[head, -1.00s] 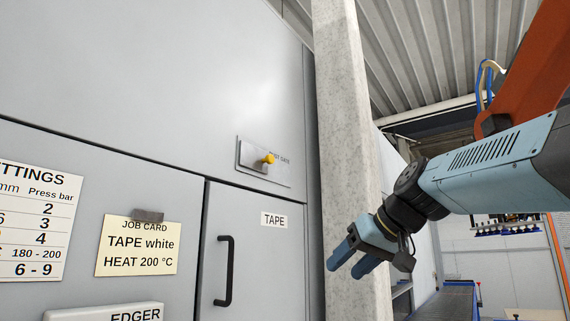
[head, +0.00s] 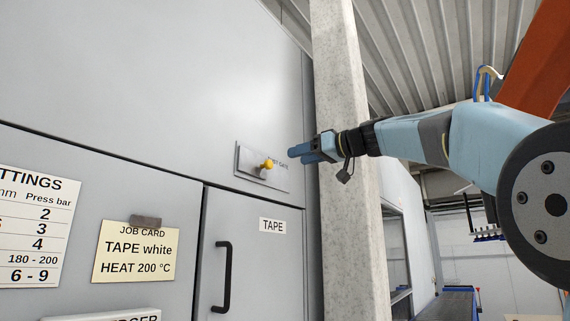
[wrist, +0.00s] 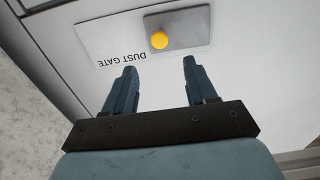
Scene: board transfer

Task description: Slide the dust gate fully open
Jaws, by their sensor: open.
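The dust gate is a grey metal plate (head: 250,176) with a yellow knob (head: 268,164), mounted on the upper panel of the machine.
A concrete pillar (head: 344,230) stands right of the machine, behind my arm. Below the gate is a door with a black handle (head: 222,276) and a TAPE label (head: 272,225). A job card (head: 136,251) and a settings sheet (head: 30,230) are at left.

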